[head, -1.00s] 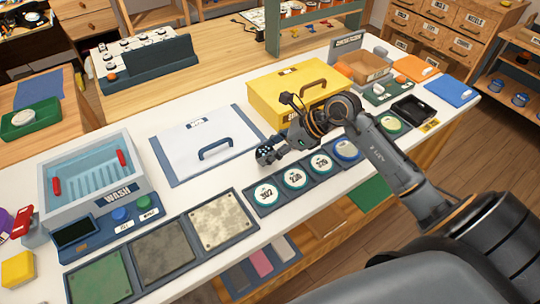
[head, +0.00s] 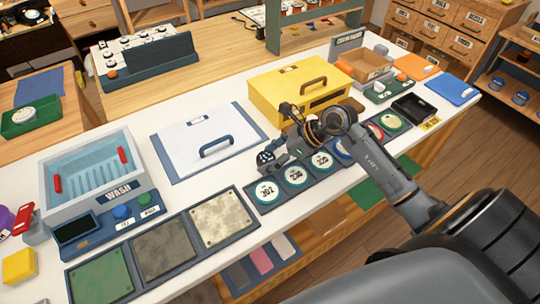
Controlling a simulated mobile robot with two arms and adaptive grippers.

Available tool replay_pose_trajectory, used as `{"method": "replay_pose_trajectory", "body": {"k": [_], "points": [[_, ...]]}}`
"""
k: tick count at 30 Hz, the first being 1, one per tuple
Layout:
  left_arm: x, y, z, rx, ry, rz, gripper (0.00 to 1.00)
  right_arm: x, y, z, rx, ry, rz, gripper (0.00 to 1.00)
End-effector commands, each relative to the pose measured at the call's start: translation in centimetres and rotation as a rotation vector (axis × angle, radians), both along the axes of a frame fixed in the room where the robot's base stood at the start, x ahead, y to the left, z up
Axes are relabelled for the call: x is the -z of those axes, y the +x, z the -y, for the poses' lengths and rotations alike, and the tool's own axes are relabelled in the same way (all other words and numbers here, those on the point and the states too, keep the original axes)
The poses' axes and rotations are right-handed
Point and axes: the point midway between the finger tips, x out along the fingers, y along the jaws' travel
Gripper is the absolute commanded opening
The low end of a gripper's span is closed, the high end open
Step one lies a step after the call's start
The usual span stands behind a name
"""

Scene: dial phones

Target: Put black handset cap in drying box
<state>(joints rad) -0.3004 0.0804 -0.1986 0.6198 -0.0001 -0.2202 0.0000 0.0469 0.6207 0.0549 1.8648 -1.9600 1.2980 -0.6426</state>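A small black handset cap (head: 266,157) with pale dots is at the tips of my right gripper (head: 277,152). The gripper looks shut on it, just above the dial tray's left end, though the fingers are small and partly hidden. The yellow box (head: 262,93) with a brown handle on its lid stands behind the gripper, its lid down. My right arm hides part of its front, and its label cannot be read, so I cannot tell whether it is the drying box. My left gripper is out of view.
A white panel with a blue handle (head: 190,130) lies left of the yellow box. A wash basin (head: 84,172) stands at left. Dial discs (head: 295,174) line the front edge, beside three textured pads (head: 164,247). A brown open box (head: 365,64) and black tray (head: 414,108) are at right.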

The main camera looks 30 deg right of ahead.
Motion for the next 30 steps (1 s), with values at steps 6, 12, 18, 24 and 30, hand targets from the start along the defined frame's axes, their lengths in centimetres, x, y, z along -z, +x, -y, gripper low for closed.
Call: {"method": "replay_pose_trajectory", "body": {"k": [6, 12, 18, 24, 30], "points": [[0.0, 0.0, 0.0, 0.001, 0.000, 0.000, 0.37, 0.4, -0.2, 0.1, -0.002, -0.007, -0.010, 0.71], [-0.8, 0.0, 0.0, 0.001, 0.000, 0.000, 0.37, -0.4, -0.2, 0.1, -0.001, -0.006, -0.010, 0.71], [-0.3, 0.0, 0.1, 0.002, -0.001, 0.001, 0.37, -2.7, -1.6, 2.0, -0.002, -0.013, -0.006, 0.71], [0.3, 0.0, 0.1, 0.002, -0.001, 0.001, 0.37, -5.9, -3.6, 4.5, 0.000, -0.009, -0.006, 0.71], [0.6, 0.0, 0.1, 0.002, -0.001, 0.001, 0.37, -8.3, -4.9, 6.1, -0.001, -0.007, -0.004, 0.71]]}}
